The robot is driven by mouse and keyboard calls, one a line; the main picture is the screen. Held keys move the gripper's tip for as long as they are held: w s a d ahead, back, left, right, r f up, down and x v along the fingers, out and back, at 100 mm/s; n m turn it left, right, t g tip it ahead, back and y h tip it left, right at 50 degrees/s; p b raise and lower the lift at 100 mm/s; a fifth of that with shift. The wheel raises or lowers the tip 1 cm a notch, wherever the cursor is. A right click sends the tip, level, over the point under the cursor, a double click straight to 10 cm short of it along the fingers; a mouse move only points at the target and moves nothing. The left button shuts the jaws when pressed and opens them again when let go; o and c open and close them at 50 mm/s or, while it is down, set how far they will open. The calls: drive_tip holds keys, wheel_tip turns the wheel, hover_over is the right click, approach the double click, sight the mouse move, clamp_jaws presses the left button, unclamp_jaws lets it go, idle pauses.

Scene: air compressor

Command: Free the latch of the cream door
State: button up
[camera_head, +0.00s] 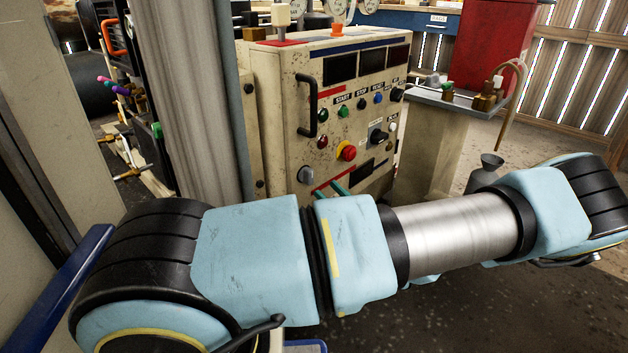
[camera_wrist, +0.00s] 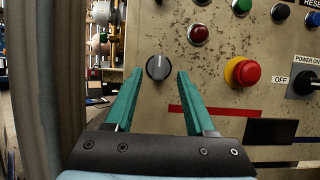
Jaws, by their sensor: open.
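The cream door (camera_head: 330,125) is the worn front panel of the cabinet, with a black bar handle (camera_head: 308,104) along its left side. A round dark grey knob (camera_head: 306,175), probably the latch, sits low on its left. In the wrist view the knob (camera_wrist: 158,67) has a pale line pointing nearly upright. My gripper (camera_wrist: 159,76) is open, its teal fingers pointing at the panel with the knob seen between their tips. I cannot tell how far the tips are from the panel. In the head view my arm hides most of the gripper and the panel's lower part.
A red emergency button (camera_wrist: 242,72), a red lamp (camera_wrist: 198,34) and a black power switch (camera_wrist: 303,82) stand right of the knob. A grey post (camera_head: 190,100) rises close on the left. A side table (camera_head: 437,101) with brass fittings stands to the right.

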sight(312, 176)
drive_tip(key=shift+b+x, duration=0.3)
drive_tip(key=shift+x, duration=2.85)
drive_tip(key=shift+f, duration=0.1)
clamp_jaws()
